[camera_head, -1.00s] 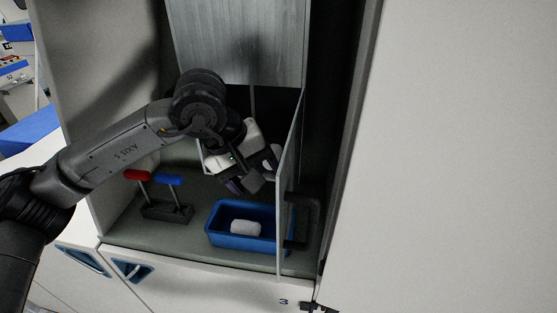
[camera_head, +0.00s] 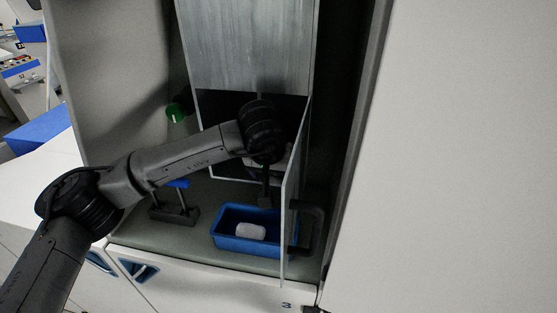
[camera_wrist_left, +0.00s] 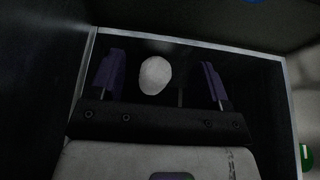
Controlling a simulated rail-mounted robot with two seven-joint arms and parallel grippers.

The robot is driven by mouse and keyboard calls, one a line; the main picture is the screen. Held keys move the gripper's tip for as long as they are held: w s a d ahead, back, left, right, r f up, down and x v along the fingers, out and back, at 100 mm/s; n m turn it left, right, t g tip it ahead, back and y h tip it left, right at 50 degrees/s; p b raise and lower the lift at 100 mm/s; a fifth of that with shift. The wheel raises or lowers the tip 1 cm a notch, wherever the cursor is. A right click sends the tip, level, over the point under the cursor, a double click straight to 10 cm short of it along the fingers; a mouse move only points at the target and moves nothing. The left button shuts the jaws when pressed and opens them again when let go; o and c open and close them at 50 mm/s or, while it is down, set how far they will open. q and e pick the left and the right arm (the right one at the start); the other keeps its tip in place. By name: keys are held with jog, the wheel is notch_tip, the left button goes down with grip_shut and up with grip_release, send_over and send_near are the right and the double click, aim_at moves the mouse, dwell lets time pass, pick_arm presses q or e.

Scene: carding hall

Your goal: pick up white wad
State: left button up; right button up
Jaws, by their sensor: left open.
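A white, round wad (camera_wrist_left: 155,75) shows in the left wrist view against a dark, metal-framed opening (camera_wrist_left: 190,42). It appears between the two purple fingers of my left gripper (camera_wrist_left: 162,60). The fingers are open and apart from it in the picture; the depth between them is hard to tell. In the head view my left gripper (camera_head: 265,195) is mostly hidden behind its own wrist, in front of the dark opening. That view does not show the wad in the opening. A white rounded piece (camera_head: 250,231) lies in the blue tray (camera_head: 222,241) below. My right gripper is not in view.
A thin upright panel with a dark handle (camera_head: 306,226) stands close right of the tray. A stand with a blue-topped lever (camera_head: 178,214) is left of the tray. A green knob (camera_head: 176,111) is on the back left. A grey metal panel (camera_head: 250,45) hangs above.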

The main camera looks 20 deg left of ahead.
pick_arm(q)
jog(key=w, duration=0.2)
jog(key=w+p, duration=0.1)
jog(key=w, duration=0.1)
jog(key=shift+a+r, duration=0.1)
jog(key=shift+a, duration=0.2)
jog(key=shift+w, duration=0.4)
jog(key=shift+w+a+f, duration=0.1)
jog(key=shift+f, duration=0.5)
jog(key=c, duration=1)
